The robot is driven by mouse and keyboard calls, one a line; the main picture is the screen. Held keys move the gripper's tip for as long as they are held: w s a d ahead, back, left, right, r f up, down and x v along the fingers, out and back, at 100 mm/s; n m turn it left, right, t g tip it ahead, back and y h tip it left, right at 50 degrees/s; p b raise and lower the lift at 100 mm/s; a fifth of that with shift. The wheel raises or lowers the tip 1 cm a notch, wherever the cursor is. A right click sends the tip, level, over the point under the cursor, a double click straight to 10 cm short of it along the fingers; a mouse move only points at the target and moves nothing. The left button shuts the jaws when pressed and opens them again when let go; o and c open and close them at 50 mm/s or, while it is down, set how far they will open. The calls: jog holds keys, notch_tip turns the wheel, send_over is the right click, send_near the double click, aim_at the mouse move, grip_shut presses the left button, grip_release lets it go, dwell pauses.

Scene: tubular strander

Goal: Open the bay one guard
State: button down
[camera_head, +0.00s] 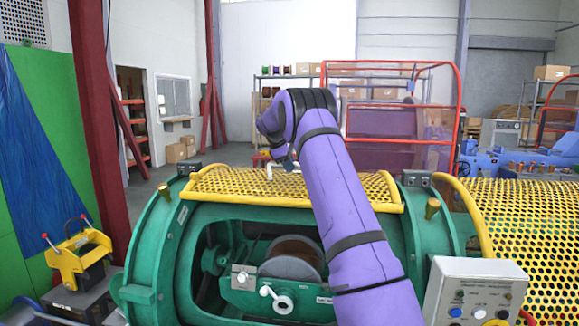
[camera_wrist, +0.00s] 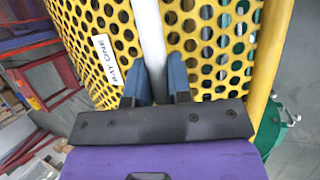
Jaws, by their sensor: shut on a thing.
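The bay one guard (camera_head: 240,186) is a yellow perforated panel on top of the green machine body. It is raised clear of the bay front, and a reel (camera_head: 290,262) shows in the uncovered opening below. In the wrist view the guard (camera_wrist: 205,35) fills the middle and carries a white "BAY ONE" label (camera_wrist: 113,60). A pale bar handle (camera_wrist: 148,30) runs along the guard. My gripper (camera_wrist: 158,82) is shut on this handle, one blue finger on each side. In the head view my purple arm hides most of the gripper and part of the guard.
Another yellow mesh guard (camera_head: 530,230) covers the machine at the right. A grey control box (camera_head: 475,290) stands at the front right. A red-framed screen (camera_head: 400,130) stands behind the machine. A yellow-and-black device (camera_head: 78,258) sits at left, near a dark red column (camera_head: 97,120).

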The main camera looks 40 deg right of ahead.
jog(key=c, duration=1.1)
grip_release()
jog(key=shift+o, duration=0.2)
jog(key=v, duration=1)
jog(key=shift+a+r, duration=0.2)
jog(key=shift+r, duration=0.1)
jog(key=shift+w, duration=0.1)
